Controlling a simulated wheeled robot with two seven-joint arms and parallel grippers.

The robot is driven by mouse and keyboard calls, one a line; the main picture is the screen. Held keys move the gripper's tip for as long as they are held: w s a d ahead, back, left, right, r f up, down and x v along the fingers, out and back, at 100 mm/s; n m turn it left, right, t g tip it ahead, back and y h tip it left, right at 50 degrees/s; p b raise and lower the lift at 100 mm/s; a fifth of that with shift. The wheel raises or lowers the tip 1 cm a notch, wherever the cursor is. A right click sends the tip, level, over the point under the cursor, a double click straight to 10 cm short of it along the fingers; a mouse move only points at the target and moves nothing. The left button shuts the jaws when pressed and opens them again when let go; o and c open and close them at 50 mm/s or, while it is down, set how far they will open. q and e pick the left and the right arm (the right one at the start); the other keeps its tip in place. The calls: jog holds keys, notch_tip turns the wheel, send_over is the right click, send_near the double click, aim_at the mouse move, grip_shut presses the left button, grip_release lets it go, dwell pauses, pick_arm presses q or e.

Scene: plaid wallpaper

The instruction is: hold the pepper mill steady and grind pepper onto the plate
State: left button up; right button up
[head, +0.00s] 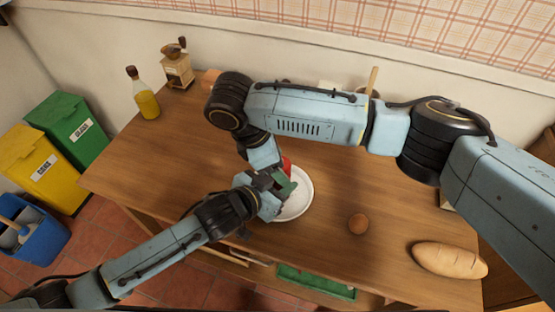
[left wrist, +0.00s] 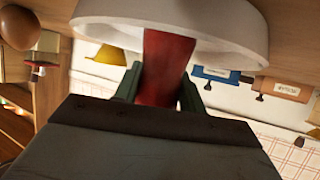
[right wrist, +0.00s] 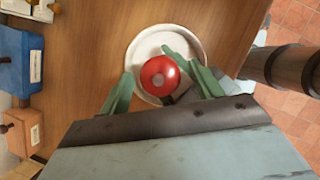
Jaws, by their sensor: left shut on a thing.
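The red pepper mill (right wrist: 160,76) stands over the white plate (head: 303,203); it is mostly hidden in the head view (head: 287,164). My left gripper (head: 285,184) is shut on the mill's body, and its green fingers show on both sides of the mill (left wrist: 165,65) in the left wrist view. The plate's rim (left wrist: 245,28) is just beyond it. My right gripper (right wrist: 162,72) is above the mill, open, with a finger on each side of the round top and a gap visible on the left. Whether the mill touches the plate is unclear.
An oil bottle (head: 145,97) and a coffee grinder (head: 177,67) stand at the table's back left. The table's left part is clear. My arms cross close together over the plate.

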jog(key=v, duration=1.2)
jog(key=shift+o, duration=0.2)
jog(key=s+d+n+t+y, duration=0.3)
jog(key=s+d+n+y, duration=0.1)
jog(key=n, duration=1)
jog(key=x, duration=1.2)
jog(key=shift+w+d, duration=0.2)
jog(key=shift+d, duration=0.05)
jog(key=shift+r, duration=0.1)
